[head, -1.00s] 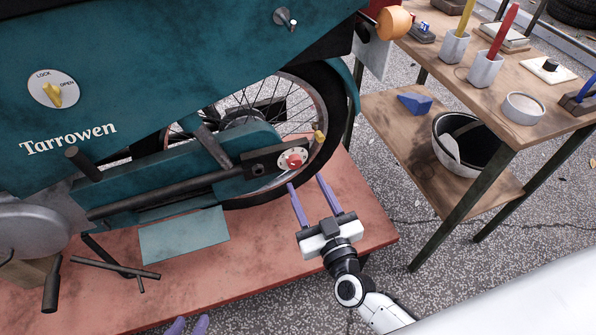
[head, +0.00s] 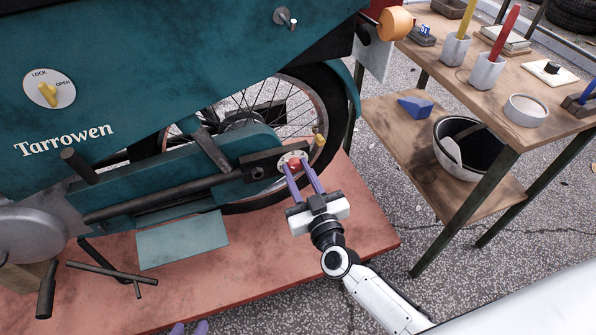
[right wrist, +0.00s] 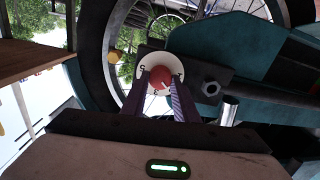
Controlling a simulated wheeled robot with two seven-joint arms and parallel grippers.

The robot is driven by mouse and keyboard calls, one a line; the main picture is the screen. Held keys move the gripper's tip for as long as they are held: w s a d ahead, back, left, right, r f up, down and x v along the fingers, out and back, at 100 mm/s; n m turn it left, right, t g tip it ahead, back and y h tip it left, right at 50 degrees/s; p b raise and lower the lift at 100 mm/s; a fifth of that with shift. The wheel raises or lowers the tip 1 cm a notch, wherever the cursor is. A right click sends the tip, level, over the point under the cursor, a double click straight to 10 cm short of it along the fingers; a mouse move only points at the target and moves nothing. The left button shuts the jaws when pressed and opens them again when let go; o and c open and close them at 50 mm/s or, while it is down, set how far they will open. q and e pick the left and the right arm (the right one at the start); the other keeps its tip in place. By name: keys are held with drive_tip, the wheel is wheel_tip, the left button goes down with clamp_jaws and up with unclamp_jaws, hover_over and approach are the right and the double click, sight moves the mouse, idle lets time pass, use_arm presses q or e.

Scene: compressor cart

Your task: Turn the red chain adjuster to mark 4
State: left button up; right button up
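A few dark marks show on the dial, partly covered by the fingers; I cannot tell which mark the knob points at. My right gripper (head: 299,166) has its purple fingers closed in on both sides of the knob, seemingly touching it. My left gripper (head: 189,328) shows only two separated purple fingertips at the bottom edge.
A dark chain-side bar and bolt (right wrist: 210,88) lie beside the dial. A yellow valve-like part (head: 319,139) is on the wheel above it. The teal body carries a yellow lock lever (head: 47,94). A wooden workbench (head: 490,110) with cups stands at right.

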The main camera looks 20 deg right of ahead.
use_arm(q)
drive_tip(key=shift+f, duration=0.2)
use_arm(e)
drive_tip(key=shift+m, duration=0.3)
drive_tip(key=m, duration=0.4)
drive_tip(key=shift+d, duration=0.1)
drive_tip(key=m, duration=0.5)
drive_tip(key=shift+d+f+m, duration=0.1)
drive_tip(key=shift+m, duration=0.7)
drive_tip(key=m, duration=0.2)
drive_tip(key=shift+m+b, duration=0.35)
drive_tip(key=shift+m, duration=0.05)
drive_tip(key=m, duration=0.3)
drive_tip(key=shift+f+b, duration=0.1)
drive_tip(key=shift+b, duration=0.3)
use_arm(q)
drive_tip(key=shift+w+d+f+b, duration=0.15)
drive_tip(key=shift+b, duration=0.15)
use_arm(e)
drive_tip(key=shift+m, duration=1.3)
use_arm(q)
drive_tip(key=shift+f, duration=0.1)
